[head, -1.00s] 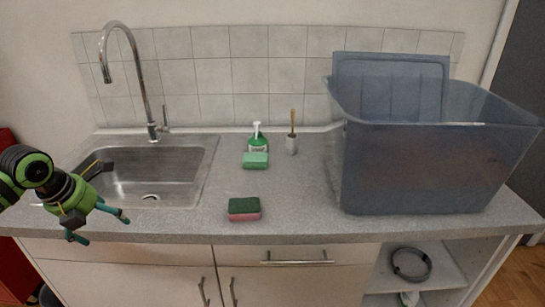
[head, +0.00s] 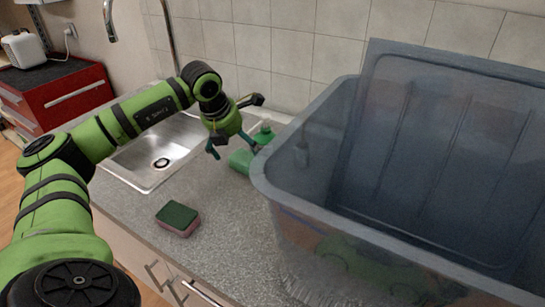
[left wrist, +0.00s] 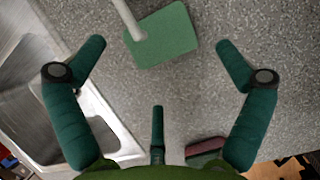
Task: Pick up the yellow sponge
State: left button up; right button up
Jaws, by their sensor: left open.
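No sponge in view looks clearly yellow. My right gripper is not in view.
A large translucent blue-grey bin (head: 262,185) stands close to the right of the left gripper. A blurred green shape shows through its wall. The sink (head: 150,172) and tap (head: 108,22) are to the left. The counter (head: 215,190) between the two sponges is clear.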

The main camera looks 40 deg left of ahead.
aim_at(245, 157)
pick_arm(q)
jog(key=shift+w+a+f+p, duration=0.15)
jog(key=shift+f+p, duration=0.25)
jog(key=shift+f, duration=0.2)
jog(key=shift+w+a+f+p, duration=0.15)
jog(key=shift+f+p, duration=0.2)
jog(key=shift+f, duration=0.25)
jog(key=x, duration=0.3)
jog(key=shift+w+d+f+p, duration=0.25)
jog(key=shift+w+p, duration=0.15)
jog(key=shift+w, duration=0.1)
jog(key=shift+s, duration=0.1)
jog(key=c, duration=0.8)
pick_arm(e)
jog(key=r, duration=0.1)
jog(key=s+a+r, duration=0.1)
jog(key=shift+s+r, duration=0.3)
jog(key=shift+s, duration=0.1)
